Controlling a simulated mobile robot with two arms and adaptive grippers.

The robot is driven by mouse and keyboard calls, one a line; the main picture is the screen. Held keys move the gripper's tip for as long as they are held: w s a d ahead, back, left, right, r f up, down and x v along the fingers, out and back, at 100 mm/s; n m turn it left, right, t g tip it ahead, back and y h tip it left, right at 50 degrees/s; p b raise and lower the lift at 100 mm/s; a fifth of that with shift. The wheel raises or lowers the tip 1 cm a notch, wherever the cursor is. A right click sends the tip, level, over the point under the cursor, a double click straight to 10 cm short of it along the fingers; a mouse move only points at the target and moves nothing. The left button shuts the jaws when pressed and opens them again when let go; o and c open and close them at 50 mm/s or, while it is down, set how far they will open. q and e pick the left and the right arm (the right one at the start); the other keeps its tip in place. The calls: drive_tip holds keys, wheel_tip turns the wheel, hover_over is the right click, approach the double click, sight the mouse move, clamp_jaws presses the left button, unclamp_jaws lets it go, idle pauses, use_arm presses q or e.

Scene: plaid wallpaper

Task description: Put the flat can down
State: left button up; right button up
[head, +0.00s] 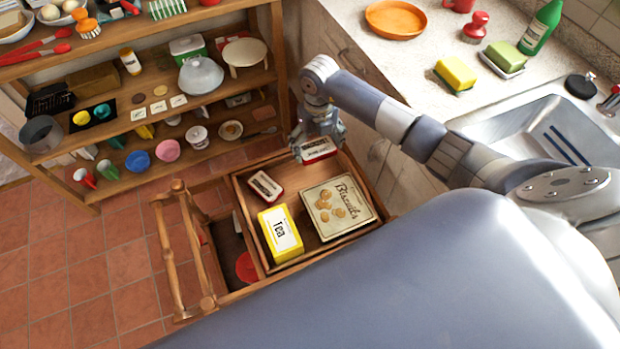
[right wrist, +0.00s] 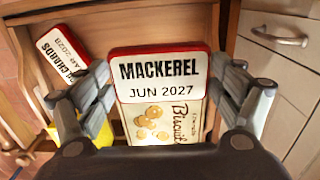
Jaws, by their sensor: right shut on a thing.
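My right gripper (head: 318,140) is shut on a flat can, a red-rimmed tin labelled MACKEREL JUN 2027 (right wrist: 160,72), with one finger at each side. In the head view the can (head: 320,152) is at the far edge of a wooden tray (head: 288,183), label up. I cannot tell whether it touches the tray. In the wrist view the can covers part of the biscuit tin (right wrist: 155,122). A similar flat tin labelled PILCHARDS (right wrist: 68,58) lies at the tray's left; it also shows in the head view (head: 265,186). My left gripper is not in view.
The tray also holds a yellow tea box (head: 281,235) and the square biscuit tin (head: 338,207). Bare tray floor shows between the pilchards tin and the far edge. A crowded shelf (head: 120,190) stands behind left; the sink counter (head: 420,60) is at right.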

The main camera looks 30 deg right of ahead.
sight(317, 147)
drive_tip(key=shift+f+b, duration=3.3)
drive_tip(key=shift+f, duration=1.25)
drive_tip(key=shift+f, duration=0.15)
drive_tip(key=o, duration=0.9)
drive_tip(key=shift+c, duration=0.2)
wheel_tip(317, 147, up, 12)
drive_tip(key=p, duration=0.9)
drive_tip(key=shift+r+p, duration=0.2)
drive_tip(key=shift+p, duration=0.15)
drive_tip(key=shift+s, duration=0.1)
